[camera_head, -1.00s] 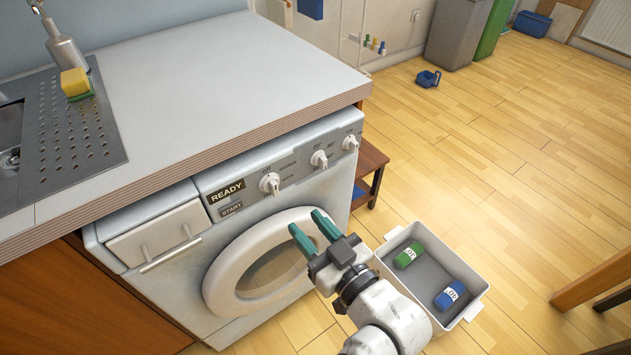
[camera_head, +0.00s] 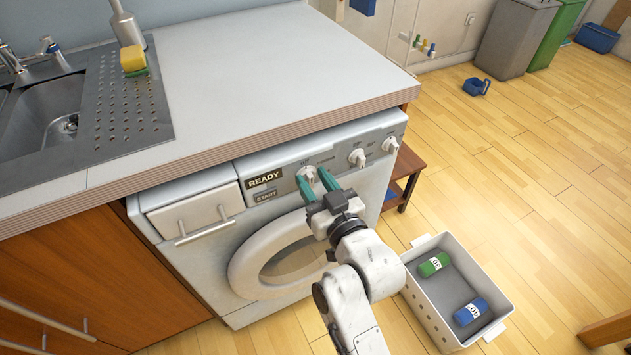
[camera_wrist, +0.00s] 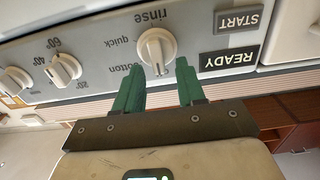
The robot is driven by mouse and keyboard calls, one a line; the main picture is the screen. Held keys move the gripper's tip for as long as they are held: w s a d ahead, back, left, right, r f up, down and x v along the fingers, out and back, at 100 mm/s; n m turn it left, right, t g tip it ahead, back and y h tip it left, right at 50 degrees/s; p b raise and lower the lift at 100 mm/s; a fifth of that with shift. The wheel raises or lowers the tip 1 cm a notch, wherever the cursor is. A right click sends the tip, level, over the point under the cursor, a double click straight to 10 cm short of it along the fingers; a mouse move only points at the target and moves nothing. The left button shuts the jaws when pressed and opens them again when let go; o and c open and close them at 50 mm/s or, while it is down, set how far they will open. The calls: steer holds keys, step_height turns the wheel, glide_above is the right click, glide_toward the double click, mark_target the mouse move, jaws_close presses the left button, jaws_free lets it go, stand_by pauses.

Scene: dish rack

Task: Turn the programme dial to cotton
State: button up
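The programme dial (camera_head: 308,174) is a white knob with a raised ridge, on the washing machine's (camera_head: 205,262) grey panel. In the wrist view, upside down, the dial (camera_wrist: 156,48) has "rinse", "quick" and "cotton" printed around it. The "cotton" label (camera_wrist: 124,79) is partly covered by a finger. I cannot tell surely which label the ridge points to. My gripper (camera_head: 314,180) is open, its two green fingers pointing at the panel. In the wrist view, the fingertips (camera_wrist: 158,64) are on either side of the dial, with no clear contact.
Two more knobs, (camera_head: 357,157) and (camera_head: 390,145), sit right of the dial. The READY display (camera_head: 264,179) and START button (camera_head: 265,195) are left. The countertop (camera_head: 250,75) overhangs the panel.

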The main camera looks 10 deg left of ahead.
steer(key=shift+c, duration=0.4)
jaws_close()
steer(key=m, duration=0.1)
steer(key=m+p, duration=0.1)
steer(key=shift+w+d+m+p, duration=0.2)
steer(key=shift+m+p, duration=0.1)
steer(key=shift+m, duration=0.1)
steer(key=m, duration=0.1)
steer(key=m+p, duration=0.1)
steer(key=m, duration=0.1)
steer(key=shift+w+d+m+p, duration=0.1)
steer(key=shift+d+m+p, duration=0.1)
steer(key=shift+m+p, duration=0.1)
steer(key=m, duration=0.1)
steer(key=m+p, duration=0.1)
steer(key=m, duration=0.1)
steer(key=f+m, duration=0.1)
steer(key=m, duration=0.1)
steer(key=shift+w+d+p, duration=0.15)
steer(key=shift+d+p, duration=0.1)
steer(key=shift+p, duration=0.1)
steer(key=shift+m, duration=0.3)
